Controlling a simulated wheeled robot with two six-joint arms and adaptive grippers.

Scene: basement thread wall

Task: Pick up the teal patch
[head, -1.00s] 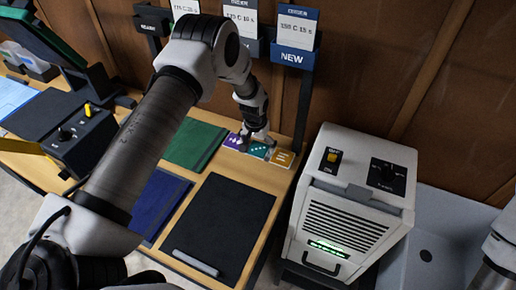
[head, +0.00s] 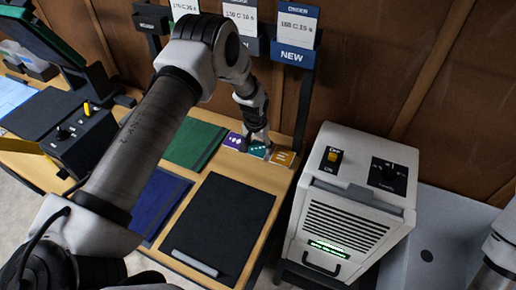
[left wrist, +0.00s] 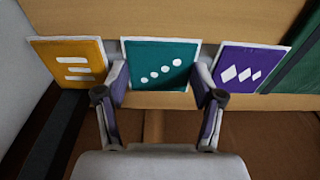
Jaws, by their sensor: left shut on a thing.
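The teal patch (head: 259,150) lies flat on the wooden worktop, between the purple patch and the orange patch. In the left wrist view the teal patch (left wrist: 160,66) shows a white border and a row of white dots. My left gripper (head: 256,143) is down at the patch, its arm coming in from the left. In the left wrist view the fingers of my left gripper (left wrist: 160,82) are shut on the patch from its two sides. My right gripper is out of view; only part of the right arm shows at the right edge.
The purple patch (left wrist: 239,66) and orange patch (left wrist: 69,62) lie close on either side. Green (head: 195,143), blue (head: 161,200) and black (head: 222,225) cloth pieces cover the wooden top (head: 262,175). A white machine (head: 350,205) stands to the right. Order cards (head: 297,25) hang behind.

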